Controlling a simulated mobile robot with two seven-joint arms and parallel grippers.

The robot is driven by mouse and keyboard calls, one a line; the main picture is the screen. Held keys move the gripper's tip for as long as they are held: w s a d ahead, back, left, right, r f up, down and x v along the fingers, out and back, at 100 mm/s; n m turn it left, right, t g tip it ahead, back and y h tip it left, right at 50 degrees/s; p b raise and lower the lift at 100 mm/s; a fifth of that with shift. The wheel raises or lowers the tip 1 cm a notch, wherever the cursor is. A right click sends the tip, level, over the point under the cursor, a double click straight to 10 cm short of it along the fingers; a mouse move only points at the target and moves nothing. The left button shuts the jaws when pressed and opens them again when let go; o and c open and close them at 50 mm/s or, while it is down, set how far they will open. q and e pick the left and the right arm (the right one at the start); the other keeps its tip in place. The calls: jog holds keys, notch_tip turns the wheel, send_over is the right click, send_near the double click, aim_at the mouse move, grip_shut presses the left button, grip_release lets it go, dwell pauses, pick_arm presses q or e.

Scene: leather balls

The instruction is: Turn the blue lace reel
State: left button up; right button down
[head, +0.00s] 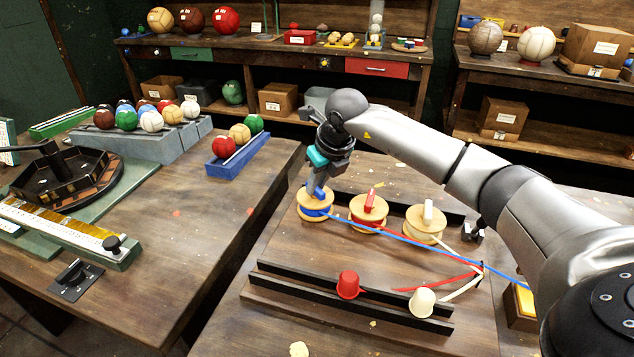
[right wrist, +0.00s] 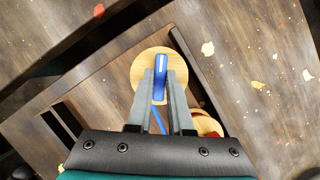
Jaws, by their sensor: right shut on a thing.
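The blue lace reel (head: 314,207) is a wooden spool with blue lace, at the left end of a row of reels on the table. Its blue handle stands up from the top disc. My right gripper (head: 318,187) reaches down over it. In the right wrist view, the gripper's fingers (right wrist: 160,88) are shut on the blue handle (right wrist: 160,75), above the round wooden top (right wrist: 145,62). Blue lace (head: 420,244) runs from the reel to the lower right, passing in front of the other reels. My left gripper is not in view.
A red-lace reel (head: 368,212) and a white-lace reel (head: 425,223) stand to the right. Coloured balls on a stand (head: 190,147) are on the left table. Shelves line the back.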

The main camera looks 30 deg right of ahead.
jog(key=shift+m, duration=0.3)
jog(key=shift+a+r+m+h+p, duration=0.1)
jog(key=shift+m+h+p, duration=0.35)
jog(key=shift+m, duration=0.35)
jog(key=shift+w+m+h+p, duration=0.15)
jog(key=shift+m+h, duration=0.25)
jog(key=shift+m, duration=0.5)
jog(key=shift+s+m+h+p, duration=0.15)
jog(key=shift+m+h, duration=0.2)
jog(key=shift+m, duration=0.55)
jog(key=shift+w+g, duration=0.1)
jog(key=shift+g, duration=0.2)
jog(key=c, duration=0.8)
grip_release()
jog(key=p+v, duration=0.1)
jog(key=v, duration=1.4)
jog(key=shift+p, duration=0.4)
